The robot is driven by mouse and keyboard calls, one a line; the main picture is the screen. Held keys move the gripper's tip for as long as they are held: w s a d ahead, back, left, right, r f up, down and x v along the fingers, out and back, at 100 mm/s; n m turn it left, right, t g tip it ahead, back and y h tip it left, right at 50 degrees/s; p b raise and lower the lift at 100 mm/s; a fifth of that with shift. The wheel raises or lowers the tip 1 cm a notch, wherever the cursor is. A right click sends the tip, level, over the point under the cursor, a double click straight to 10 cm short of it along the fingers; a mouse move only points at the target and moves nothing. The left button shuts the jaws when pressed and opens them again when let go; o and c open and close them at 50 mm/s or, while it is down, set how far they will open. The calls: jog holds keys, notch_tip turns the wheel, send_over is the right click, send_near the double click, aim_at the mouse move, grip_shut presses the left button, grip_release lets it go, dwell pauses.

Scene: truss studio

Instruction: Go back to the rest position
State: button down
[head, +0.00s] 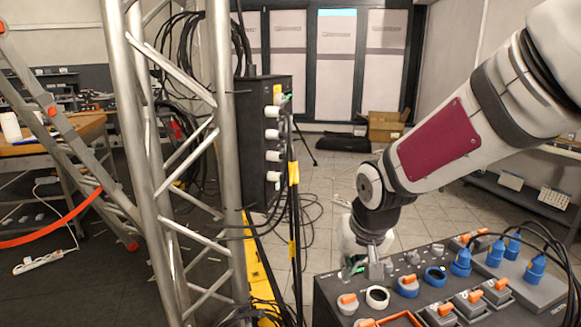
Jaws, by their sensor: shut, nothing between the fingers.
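My gripper (373,268) points down at the far left part of a dark control panel (330,290). Its fingers are shut with nothing between them. The fingertips are small in the head view, and I cannot tell whether they touch the panel or hover just over it. A green-lit spot shows beside them. My arm comes in from the upper right and bends down at the wrist.
The panel carries orange-topped knobs (408,285), a white ring (377,297) and blue plugs (461,262) with black cables. A metal truss (220,150) with a black socket box (262,140) stands left. Tiled floor (330,200) lies open behind. A cardboard box (385,127) sits further back.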

jog(key=s+d+r, duration=0.2)
jog(key=s+r, duration=0.1)
jog(key=s, duration=0.5)
jog(key=s+d+r+p, duration=0.1)
jog(key=s+d+r, duration=0.2)
jog(key=s, duration=0.6)
jog(key=s+d+r, duration=0.2)
jog(key=s+r, duration=0.3)
jog(key=s, duration=0.4)
jog(key=shift+d+h+p, duration=0.3)
jog(key=shift+h+p, duration=0.05)
jog(key=shift+h, duration=0.05)
jog(key=shift+s, duration=0.1)
